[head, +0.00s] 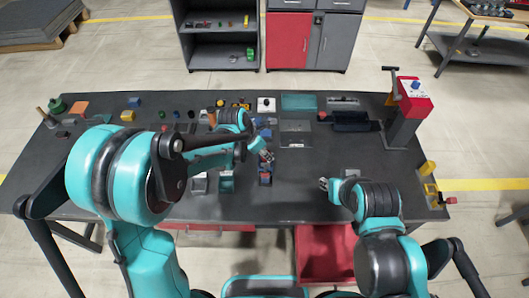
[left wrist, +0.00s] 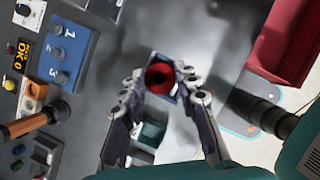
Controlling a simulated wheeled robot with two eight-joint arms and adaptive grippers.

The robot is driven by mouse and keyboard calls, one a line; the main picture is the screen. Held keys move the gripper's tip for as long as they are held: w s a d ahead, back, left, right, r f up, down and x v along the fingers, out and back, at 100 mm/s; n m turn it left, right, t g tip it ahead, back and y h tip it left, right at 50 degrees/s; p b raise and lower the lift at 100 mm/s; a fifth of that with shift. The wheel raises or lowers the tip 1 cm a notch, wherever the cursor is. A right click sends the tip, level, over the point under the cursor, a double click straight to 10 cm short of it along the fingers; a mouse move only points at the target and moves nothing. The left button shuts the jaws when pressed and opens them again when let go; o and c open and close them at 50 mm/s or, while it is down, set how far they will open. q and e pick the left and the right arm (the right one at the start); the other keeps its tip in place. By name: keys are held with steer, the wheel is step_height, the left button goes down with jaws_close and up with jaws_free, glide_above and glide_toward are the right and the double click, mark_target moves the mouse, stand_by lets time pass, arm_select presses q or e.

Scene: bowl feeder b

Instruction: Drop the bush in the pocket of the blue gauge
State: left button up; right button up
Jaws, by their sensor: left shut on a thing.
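My left gripper (head: 267,158) is shut on the red ring-shaped bush (left wrist: 160,78), which sits between its fingertips in the left wrist view. Directly behind the bush in that view is a small blue-grey block (left wrist: 157,58), which looks like the blue gauge. In the head view this dark blue block (head: 265,180) stands on the table just below my left fingertips. I cannot tell whether the bush is above the pocket or partly in it; the bush and fingers hide the pocket. My right gripper (head: 325,185) hangs over the table to the right, too small to read.
A teal bin (head: 226,183) stands left of the block. A blue panel (left wrist: 68,45) numbered 1 and 3 lies beyond it. A red-topped machine (head: 412,95) stands at the table's right. The table between block and right gripper is clear.

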arm_select(q)
steer(key=o, duration=1.2)
steer(key=shift+o, duration=0.2)
steer(key=v, duration=1.2)
steer(key=shift+d, duration=0.1)
steer(key=s+a+f+m+t+y+b, duration=0.2)
steer(key=s+a+f+m+b, duration=0.2)
steer(key=s+m, duration=0.4)
steer(key=s+a+f+m+t+y+b, duration=0.2)
steer(key=s+a+f+m+b, duration=0.3)
steer(key=m, duration=1.2)
steer(key=s+a+b, duration=0.2)
steer(key=s+a, duration=0.1)
steer(key=a, duration=0.1)
steer(key=shift+a+f, duration=0.2)
steer(key=shift+a, duration=0.05)
